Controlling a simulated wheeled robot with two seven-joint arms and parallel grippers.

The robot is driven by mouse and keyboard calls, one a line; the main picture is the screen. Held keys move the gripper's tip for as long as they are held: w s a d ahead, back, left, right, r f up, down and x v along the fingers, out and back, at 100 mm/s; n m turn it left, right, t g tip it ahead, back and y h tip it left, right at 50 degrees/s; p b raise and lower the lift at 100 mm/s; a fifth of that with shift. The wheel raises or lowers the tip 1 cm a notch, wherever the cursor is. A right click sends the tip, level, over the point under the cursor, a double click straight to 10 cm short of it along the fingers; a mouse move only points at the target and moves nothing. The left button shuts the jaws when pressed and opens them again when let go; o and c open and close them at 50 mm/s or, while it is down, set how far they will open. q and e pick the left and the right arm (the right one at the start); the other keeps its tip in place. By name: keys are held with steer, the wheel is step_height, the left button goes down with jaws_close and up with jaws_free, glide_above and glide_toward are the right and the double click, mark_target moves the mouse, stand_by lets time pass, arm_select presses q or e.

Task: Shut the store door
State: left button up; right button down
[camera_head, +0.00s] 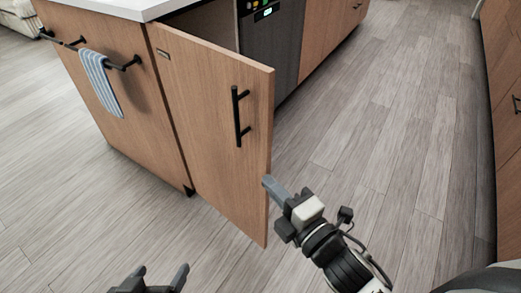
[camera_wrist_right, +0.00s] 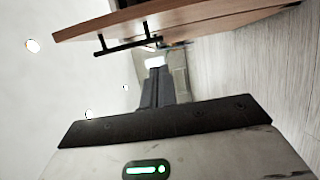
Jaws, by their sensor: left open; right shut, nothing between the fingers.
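The store door (camera_head: 215,130) is a wooden cabinet door on the island. It stands open, swung out from the cabinet front, with a black bar handle (camera_head: 239,116) on the face turned to me. My right gripper (camera_head: 268,184) is shut and empty, its fingertips close by the door's free edge at the lower right; I cannot tell whether they touch. In the right wrist view the door (camera_wrist_right: 190,22) and its handle (camera_wrist_right: 127,46) show beyond the shut fingers (camera_wrist_right: 157,85). My left gripper (camera_head: 160,277) is open and empty at the bottom, below the door and apart from it.
A striped towel (camera_head: 99,82) hangs on a black rail on the island's end panel. A dark appliance (camera_head: 270,45) with a green display sits behind the door. Wooden cabinets (camera_head: 504,75) stand along the right edge. The wooden floor (camera_head: 395,120) between is clear.

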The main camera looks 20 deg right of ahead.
mark_target(264, 152)
steer(key=w, duration=0.9)
steer(key=shift+d+b, duration=0.3)
steer(key=shift+b, duration=0.1)
arm_select(q)
steer(key=shift+d+f, duration=0.2)
steer(key=shift+f, duration=0.6)
arm_select(e)
steer(key=shift+w+d, duration=0.2)
steer(key=shift+d, duration=0.2)
